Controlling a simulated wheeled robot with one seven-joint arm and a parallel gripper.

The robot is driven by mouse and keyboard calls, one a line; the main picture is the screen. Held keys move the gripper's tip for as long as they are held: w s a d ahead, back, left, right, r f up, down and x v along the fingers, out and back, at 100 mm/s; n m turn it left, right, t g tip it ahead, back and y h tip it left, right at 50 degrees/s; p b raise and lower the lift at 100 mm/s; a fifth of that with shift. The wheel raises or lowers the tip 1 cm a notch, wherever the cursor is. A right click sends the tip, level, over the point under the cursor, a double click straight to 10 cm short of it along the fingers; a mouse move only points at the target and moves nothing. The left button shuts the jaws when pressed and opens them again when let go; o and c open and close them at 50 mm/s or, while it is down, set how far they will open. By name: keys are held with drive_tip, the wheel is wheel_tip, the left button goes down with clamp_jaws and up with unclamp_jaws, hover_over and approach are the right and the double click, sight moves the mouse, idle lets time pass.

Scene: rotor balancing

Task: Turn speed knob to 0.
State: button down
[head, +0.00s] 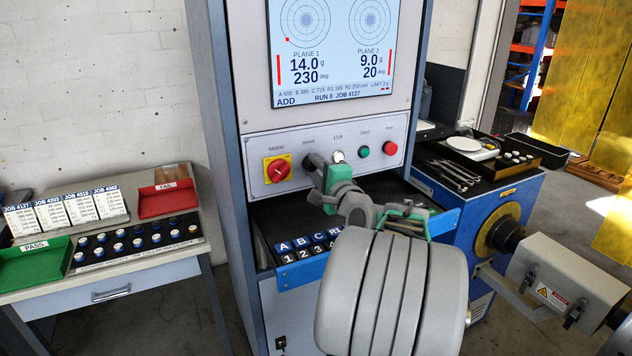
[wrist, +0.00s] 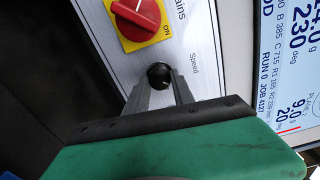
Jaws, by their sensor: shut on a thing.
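The speed knob (wrist: 158,74) is a small round black knob on the light control panel, beside the "Speed" label. In the head view the knob (head: 309,160) is mostly hidden behind my gripper (head: 317,167). In the wrist view the two grey fingers of my gripper (wrist: 164,88) reach the knob from either side and are shut on it. The knob's pointer and scale are too small or covered, so its setting cannot be read.
Left of the knob is a red mains switch (head: 278,170) on a yellow plate. The screen (head: 330,55) is above. Lettered blocks (head: 300,248) sit below.

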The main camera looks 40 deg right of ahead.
drive_tip(key=n+b, duration=0.1)
drive_tip(key=b, duration=0.1)
drive_tip(key=n+b, duration=0.1)
drive_tip(key=n, duration=0.1)
drive_tip(key=n+b, duration=0.1)
drive_tip(key=b, duration=0.1)
drive_tip(key=shift+f+n+b, duration=0.3)
drive_tip(key=shift+b, duration=0.05)
drive_tip(key=n+b, duration=0.2)
drive_tip(key=b, duration=0.1)
drive_tip(key=shift+r, duration=0.15)
drive_tip(key=shift+n+b, duration=0.4)
drive_tip(key=shift+n, duration=0.2)
drive_tip(key=shift+r, duration=0.2)
drive_tip(key=c, duration=1.1)
unclamp_jaws()
drive_tip(key=b+v, duration=0.1)
drive_tip(key=v, duration=0.6)
drive_tip(key=shift+s+a, duration=0.2)
drive_tip(key=shift+s, duration=0.2)
